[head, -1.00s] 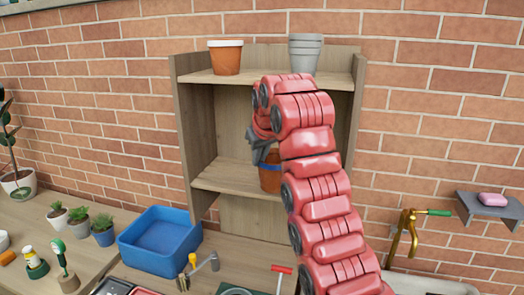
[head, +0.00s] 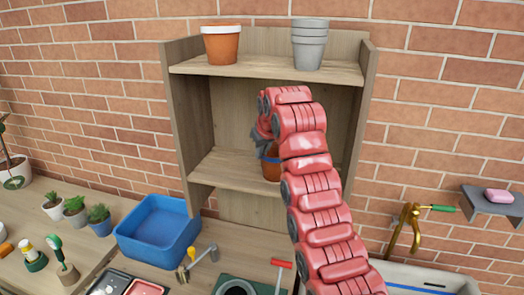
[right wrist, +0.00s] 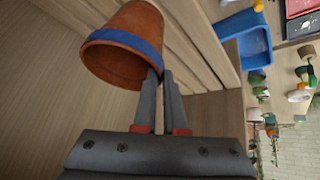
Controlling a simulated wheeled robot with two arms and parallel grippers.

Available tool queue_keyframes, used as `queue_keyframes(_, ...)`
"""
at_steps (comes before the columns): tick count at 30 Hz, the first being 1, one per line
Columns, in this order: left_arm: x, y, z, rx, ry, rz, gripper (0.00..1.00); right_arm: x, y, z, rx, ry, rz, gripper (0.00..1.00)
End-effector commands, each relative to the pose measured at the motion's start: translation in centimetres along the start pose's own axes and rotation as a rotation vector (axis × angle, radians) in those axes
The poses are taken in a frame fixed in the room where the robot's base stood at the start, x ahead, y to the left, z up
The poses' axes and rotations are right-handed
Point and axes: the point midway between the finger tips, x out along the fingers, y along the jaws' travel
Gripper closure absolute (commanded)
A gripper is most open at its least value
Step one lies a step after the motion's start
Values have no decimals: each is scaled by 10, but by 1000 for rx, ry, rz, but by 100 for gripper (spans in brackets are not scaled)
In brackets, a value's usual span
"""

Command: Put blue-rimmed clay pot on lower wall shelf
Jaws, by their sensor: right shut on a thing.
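The blue-rimmed clay pot (head: 270,168) is at the lower wall shelf (head: 225,172), largely hidden by my right arm in the head view. In the right wrist view the terracotta pot (right wrist: 120,22) shows its blue rim and its opening toward the gripper. My right gripper (right wrist: 160,75) is shut on the rim, one finger inside the pot. In the head view the right gripper (head: 262,140) is partly hidden behind my red arm. I cannot tell whether the pot's base touches the shelf board. My left gripper is not in view.
The upper shelf (head: 265,68) holds a white-rimmed clay pot (head: 221,45) and stacked grey pots (head: 309,45). Below are a blue bin (head: 158,232), small potted plants (head: 75,211) and tools. A brass tap (head: 404,228) stands right. The lower shelf's left part is clear.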

Motion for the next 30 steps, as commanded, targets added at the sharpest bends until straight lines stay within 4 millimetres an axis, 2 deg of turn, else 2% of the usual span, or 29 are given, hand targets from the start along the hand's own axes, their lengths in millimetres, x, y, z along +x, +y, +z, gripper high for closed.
queue_keyframes(6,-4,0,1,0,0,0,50,2,0,2,0,2,1,100)
queue_keyframes(7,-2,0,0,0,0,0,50,1,0,1,0,2,1,86)
queue_keyframes(11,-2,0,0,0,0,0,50,1,0,1,0,1,1,63)
queue_keyframes(12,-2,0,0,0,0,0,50,1,0,1,0,1,1,62)
queue_keyframes(21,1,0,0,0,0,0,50,-1,0,-1,0,1,0,62)
queue_keyframes(23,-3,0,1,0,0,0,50,-4,0,0,0,2,1,62)
queue_keyframes(30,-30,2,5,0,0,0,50,-41,0,2,1,6,1,62)
